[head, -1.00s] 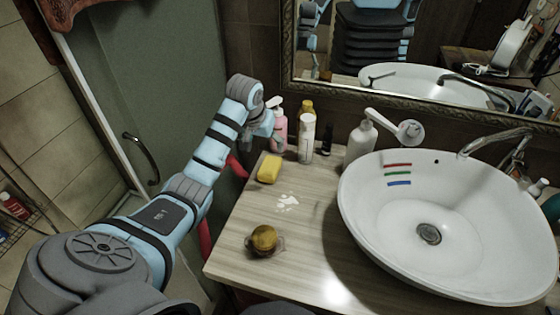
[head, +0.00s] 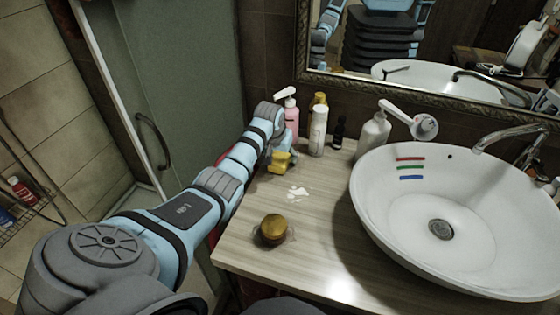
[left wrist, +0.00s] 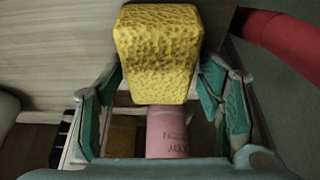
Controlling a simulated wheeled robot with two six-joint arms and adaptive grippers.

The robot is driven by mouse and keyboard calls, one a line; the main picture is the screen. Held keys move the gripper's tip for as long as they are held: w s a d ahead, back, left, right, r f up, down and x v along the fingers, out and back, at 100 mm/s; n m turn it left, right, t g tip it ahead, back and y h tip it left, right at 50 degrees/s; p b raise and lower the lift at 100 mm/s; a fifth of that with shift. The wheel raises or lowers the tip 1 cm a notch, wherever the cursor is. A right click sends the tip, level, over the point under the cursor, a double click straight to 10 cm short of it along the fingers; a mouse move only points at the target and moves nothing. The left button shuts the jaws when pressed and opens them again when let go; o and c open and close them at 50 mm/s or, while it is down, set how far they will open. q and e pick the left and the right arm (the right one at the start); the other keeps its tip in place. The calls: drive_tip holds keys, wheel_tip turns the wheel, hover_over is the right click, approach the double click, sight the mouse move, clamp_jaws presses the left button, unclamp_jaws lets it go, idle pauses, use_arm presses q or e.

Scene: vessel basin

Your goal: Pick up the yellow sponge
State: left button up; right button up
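The yellow sponge (head: 278,163) lies on the wooden counter near its left edge. It also shows in the left wrist view (left wrist: 158,55), large and pitted, at the top middle between the fingers. My left gripper (head: 281,148) is over the far side of the sponge and covers part of it in the head view. In the left wrist view my left gripper (left wrist: 160,88) has its two teal fingers spread, one on each side of the sponge, with the tips close to its sides. Whether they touch it is unclear. My right gripper is not in view.
A pink pump bottle (head: 291,118), a white bottle (head: 318,130), and a white dispenser (head: 373,135) stand just behind. A gold round item (head: 273,228) sits in front. The white basin (head: 450,185) fills the right. A mirror (head: 430,60) hangs behind.

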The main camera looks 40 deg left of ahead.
sight(281, 155)
use_arm(q)
drive_tip(key=c, duration=0.4)
wheel_tip(281, 155, up, 20)
drive_tip(key=p, duration=0.2)
drive_tip(key=shift+o, duration=0.7)
drive_tip(key=shift+w, duration=0.1)
drive_tip(key=c, duration=0.4)
